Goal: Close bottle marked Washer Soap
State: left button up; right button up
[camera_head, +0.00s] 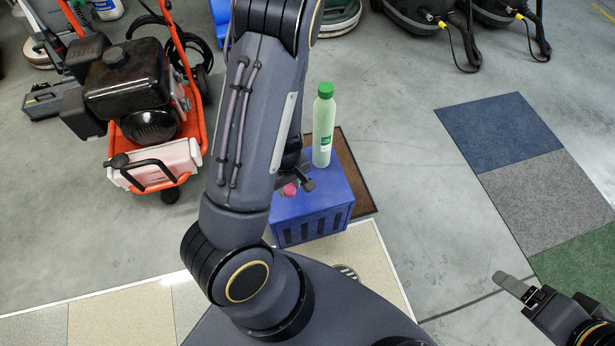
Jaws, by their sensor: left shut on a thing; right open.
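A pale green bottle (323,133) with a green cap and a green-and-white label stands upright on the blue crate (330,205). Its label is too small to read. My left gripper (299,186) is over the crate, left of and nearer than this bottle, and is mostly hidden behind my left arm. It is shut on a small pink-red thing (289,190), perhaps a cap. What lies under or behind that thing is hidden by my arm. My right gripper (520,287) is at the lower right, open and empty, away from the crate.
A brown mat (357,180) lies under the crate. An orange-framed machine (140,100) stands at the left, and black vacuums (425,20) stand at the back right. Blue, grey and green carpet tiles (545,165) lie at the right. The floor right of the crate is clear.

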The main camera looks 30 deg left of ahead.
pick_arm(q)
jog(key=s, duration=0.1)
jog(key=s+a+r, duration=0.1)
jog(key=s+r, duration=0.1)
jog(key=s, duration=0.1)
jog(key=shift+a, duration=0.4)
pick_arm(e)
jog(key=shift+r, duration=0.4)
pick_arm(q)
jog(key=w+d+r+m, duration=0.5)
jog(key=w+r+m, duration=0.1)
jog(key=w+r, duration=0.2)
jog(key=w+d+r+m, duration=0.5)
jog(key=w+r+m, duration=0.2)
jog(key=w+r, duration=0.2)
jog(key=shift+w+d, duration=0.15)
jog(key=shift+w, duration=0.8)
pick_arm(e)
jog(key=shift+c, duration=0.3)
